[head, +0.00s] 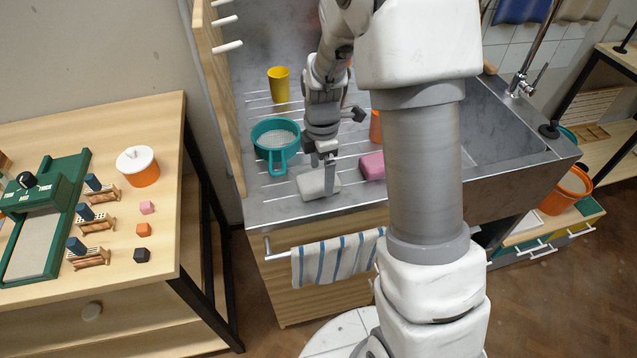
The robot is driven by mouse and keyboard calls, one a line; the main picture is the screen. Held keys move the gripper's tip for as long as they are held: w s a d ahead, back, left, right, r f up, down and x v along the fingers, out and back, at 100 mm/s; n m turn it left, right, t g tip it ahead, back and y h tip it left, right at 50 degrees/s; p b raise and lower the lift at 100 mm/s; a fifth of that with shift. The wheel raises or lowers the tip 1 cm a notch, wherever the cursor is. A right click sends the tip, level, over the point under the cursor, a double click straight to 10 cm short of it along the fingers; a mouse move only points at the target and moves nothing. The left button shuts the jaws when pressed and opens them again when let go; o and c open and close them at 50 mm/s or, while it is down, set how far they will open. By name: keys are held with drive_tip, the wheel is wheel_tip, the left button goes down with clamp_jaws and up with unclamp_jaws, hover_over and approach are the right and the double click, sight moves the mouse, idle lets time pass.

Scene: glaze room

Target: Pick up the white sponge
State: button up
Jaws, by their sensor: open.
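The white sponge (313,184) lies on the ribbed metal drainboard (262,208), near its front edge. My gripper (328,176) points down directly at the sponge, at its right part. A finger overlaps the sponge in the picture; I cannot tell whether it touches it. The jaws are open, and the far finger is hard to make out.
A teal sieve (276,140) stands close behind-left of the sponge, and a pink sponge (372,166) lies close to its right. A yellow cup (279,84) stands farther back. A striped towel (335,258) hangs on the front rail. The sink (492,118) is at right.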

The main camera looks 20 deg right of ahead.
wheel_tip(320, 180, down, 2)
drive_tip(key=shift+f, duration=0.15)
drive_tip(key=c, duration=1.2)
drive_tip(key=shift+r, duration=0.2)
drive_tip(key=shift+r, duration=0.35)
drive_tip(key=r, duration=0.2)
drive_tip(key=d+r, duration=0.1)
drive_tip(key=shift+w+r, duration=0.3)
drive_tip(key=shift+r, duration=0.1)
drive_tip(key=w+d+r, duration=0.1)
drive_tip(key=d+r, duration=0.1)
drive_tip(key=d, duration=0.1)
drive_tip(key=w+d+r, duration=0.2)
drive_tip(key=d, duration=0.1)
drive_tip(key=w+d+r, duration=0.2)
drive_tip(key=d, duration=0.1)
drive_tip(key=shift+w+r+p, duration=0.1)
drive_tip(key=shift+w+p, duration=0.1)
drive_tip(key=shift+p, duration=0.15)
